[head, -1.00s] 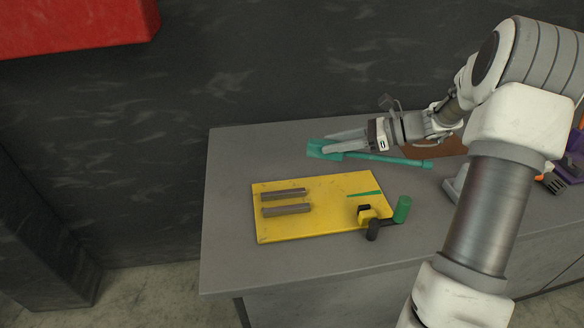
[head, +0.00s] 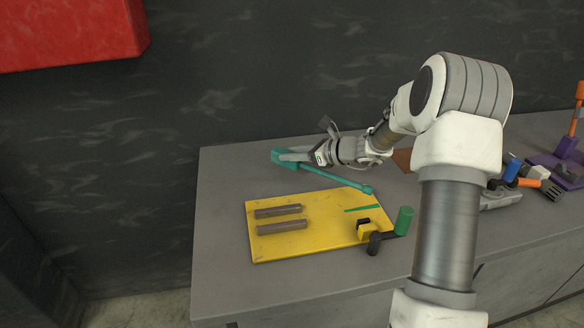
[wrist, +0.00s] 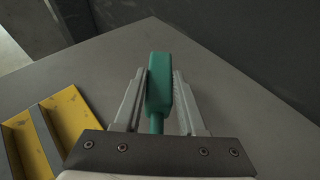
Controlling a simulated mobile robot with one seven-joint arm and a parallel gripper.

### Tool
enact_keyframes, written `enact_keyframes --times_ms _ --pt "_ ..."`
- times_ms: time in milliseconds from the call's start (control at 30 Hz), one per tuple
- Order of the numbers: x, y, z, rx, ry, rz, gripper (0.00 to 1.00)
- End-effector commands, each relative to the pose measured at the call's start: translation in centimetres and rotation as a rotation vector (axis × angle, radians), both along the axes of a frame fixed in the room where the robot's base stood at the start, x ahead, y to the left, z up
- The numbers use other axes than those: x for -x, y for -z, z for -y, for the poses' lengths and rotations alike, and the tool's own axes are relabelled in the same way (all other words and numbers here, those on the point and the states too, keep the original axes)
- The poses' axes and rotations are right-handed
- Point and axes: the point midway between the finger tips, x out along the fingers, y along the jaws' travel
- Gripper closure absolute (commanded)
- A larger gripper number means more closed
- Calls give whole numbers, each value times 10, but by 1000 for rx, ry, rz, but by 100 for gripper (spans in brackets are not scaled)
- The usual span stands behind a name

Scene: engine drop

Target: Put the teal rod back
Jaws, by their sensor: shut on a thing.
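The teal rod (head: 330,177) has a wide block at its left end and a small knob at its right end. My gripper (head: 286,157) is shut on the wide block end, above the back part of the grey table. In the wrist view the teal block of the rod (wrist: 159,85) stands between my two fingers (wrist: 158,100). The yellow board (head: 285,243) lies in front of the rod, with two grey bars (head: 280,211) at its left and a thin green strip (head: 364,208) at its right. Whether the rod touches the table is hard to tell.
A green-handled crank with a dark arm (head: 403,222) and a yellow clamp stand at the board's right edge. Blue, orange and purple parts (head: 556,170) lie at the right of the table. The table's left side (head: 220,200) is clear. A dark wall stands behind.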

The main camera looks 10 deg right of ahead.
Motion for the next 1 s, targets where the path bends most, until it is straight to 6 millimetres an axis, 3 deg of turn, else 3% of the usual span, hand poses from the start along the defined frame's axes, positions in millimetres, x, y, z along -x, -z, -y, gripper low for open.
enact_keyframes --times_ms 133,367,733,767,900,1000 --pt "-2 8 -3 -1 0 1 100" --pt "-1 40 -3 -2 -1 1 100" --pt "-1 44 -2 -1 -1 3 100" --pt "-1 45 -2 0 0 1 59" --pt "-1 44 -2 0 0 1 33" --pt "-1 44 -2 0 0 1 30"
